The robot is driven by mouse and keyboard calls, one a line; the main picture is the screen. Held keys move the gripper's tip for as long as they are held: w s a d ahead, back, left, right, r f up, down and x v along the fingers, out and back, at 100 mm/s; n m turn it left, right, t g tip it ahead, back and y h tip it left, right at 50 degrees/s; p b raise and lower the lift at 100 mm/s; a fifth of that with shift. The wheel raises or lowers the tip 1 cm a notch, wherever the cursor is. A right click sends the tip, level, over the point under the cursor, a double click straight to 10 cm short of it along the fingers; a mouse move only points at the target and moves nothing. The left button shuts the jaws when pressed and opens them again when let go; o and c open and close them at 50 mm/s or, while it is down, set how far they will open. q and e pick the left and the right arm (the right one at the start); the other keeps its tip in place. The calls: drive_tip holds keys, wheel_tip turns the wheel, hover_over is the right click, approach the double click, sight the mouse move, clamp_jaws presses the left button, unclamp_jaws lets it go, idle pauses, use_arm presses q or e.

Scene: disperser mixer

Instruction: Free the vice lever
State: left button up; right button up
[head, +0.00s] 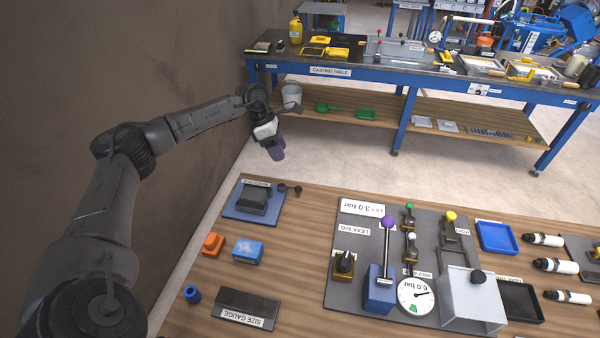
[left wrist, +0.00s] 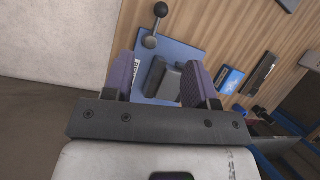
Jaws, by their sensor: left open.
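The vice (head: 253,198) is a dark grey block on a blue plate at the far left corner of the wooden bench. Its lever (head: 290,188), a short dark bar with a ball end, sticks out to the right. In the left wrist view the vice (left wrist: 166,78) shows between and beyond my purple fingers, with the lever (left wrist: 154,27) pointing up, its black ball outermost. My left gripper (head: 277,154) is open, its fingers apart, and hangs beyond the bench's far edge, above and apart from the vice. My right gripper is out of view.
An orange block (head: 212,244), a blue block (head: 248,250) and a size gauge (head: 246,308) lie nearer on the bench. The leak rig (head: 386,224), with a tall purple-knobbed lever, stands to the right. A blue casting table (head: 420,78) stands behind, across a clear floor gap.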

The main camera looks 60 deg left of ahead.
sight(297, 186)
use_arm(q)
drive_tip(key=x, duration=0.6)
drive_tip(key=b+x, duration=0.1)
drive_tip(key=x, duration=0.5)
drive_tip(key=shift+s+d+f+b, duration=0.1)
drive_tip(key=shift+d+f+b, duration=0.1)
drive_tip(key=shift+f+b, duration=0.1)
drive_tip(key=shift+d+f, duration=0.2)
drive_tip(key=shift+f, duration=0.4)
drive_tip(key=c, duration=0.9)
